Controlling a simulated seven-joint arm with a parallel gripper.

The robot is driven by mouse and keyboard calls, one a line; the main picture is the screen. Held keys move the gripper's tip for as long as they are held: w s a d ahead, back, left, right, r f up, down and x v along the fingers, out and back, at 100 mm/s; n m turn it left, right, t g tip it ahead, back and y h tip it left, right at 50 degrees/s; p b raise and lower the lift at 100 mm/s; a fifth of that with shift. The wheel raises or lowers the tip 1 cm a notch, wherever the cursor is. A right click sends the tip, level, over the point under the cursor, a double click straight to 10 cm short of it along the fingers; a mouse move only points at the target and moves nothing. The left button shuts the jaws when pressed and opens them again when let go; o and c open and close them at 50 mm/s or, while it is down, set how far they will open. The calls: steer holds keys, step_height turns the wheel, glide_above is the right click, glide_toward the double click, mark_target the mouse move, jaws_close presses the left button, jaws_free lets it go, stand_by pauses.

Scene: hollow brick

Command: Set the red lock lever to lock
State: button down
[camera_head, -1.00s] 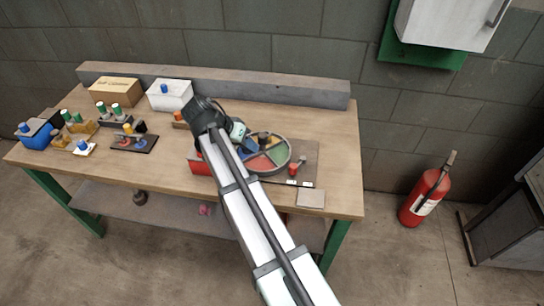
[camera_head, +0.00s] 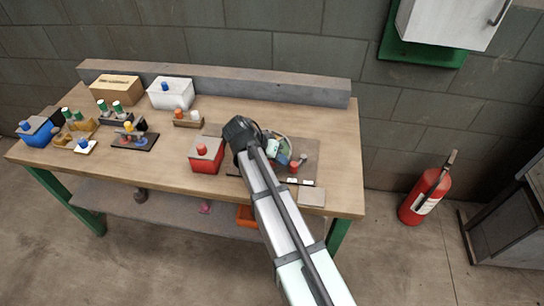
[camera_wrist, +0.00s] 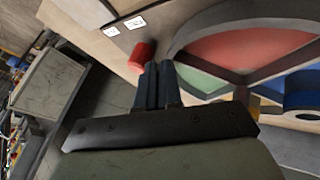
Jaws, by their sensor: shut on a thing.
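The red lock lever (camera_head: 294,167) stands at the right part of the grey plate (camera_head: 308,150) on the bench. Its red knob also shows in the wrist view (camera_wrist: 142,54), just left of my fingertips and partly behind them. My gripper (camera_wrist: 159,68) is shut, its two dark fingers nearly together; what lies between them cannot be made out. In the head view my wrist hides the fingers. Two white labels (camera_wrist: 135,22) lie on the plate near the lever.
A round dish with coloured sections (camera_wrist: 255,48) lies right of my fingers. A red box with a red knob (camera_head: 207,160) stands left of my arm. Several blocks and small boxes fill the bench's left side. A grey square pad (camera_head: 312,197) lies at the front edge.

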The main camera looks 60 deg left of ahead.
mark_target(292, 171)
steer(key=shift+w+d+f, duration=0.1)
steer(key=shift+d, duration=0.4)
steer(key=shift+d+f, duration=0.1)
steer(key=shift+d, duration=0.1)
steer(key=shift+d+f+n+y, duration=0.1)
steer(key=shift+d+n+y, duration=0.4)
steer(key=shift+d+n, duration=0.55)
steer(key=d+n+y, duration=0.1)
steer(key=d+n, duration=0.1)
steer(key=w+d+n+y, duration=0.1)
steer(key=d+n, duration=0.1)
steer(key=shift+w+y, duration=0.15)
steer(key=shift+y, duration=0.15)
steer(key=shift+w+d+n+y, duration=0.15)
steer(key=shift+w+n+y, duration=0.3)
steer(key=shift+n, duration=0.3)
steer(key=shift+w+d+r, duration=0.2)
steer(key=shift+w+d, duration=0.1)
steer(key=shift+w, duration=0.4)
steer(key=shift+w, duration=0.15)
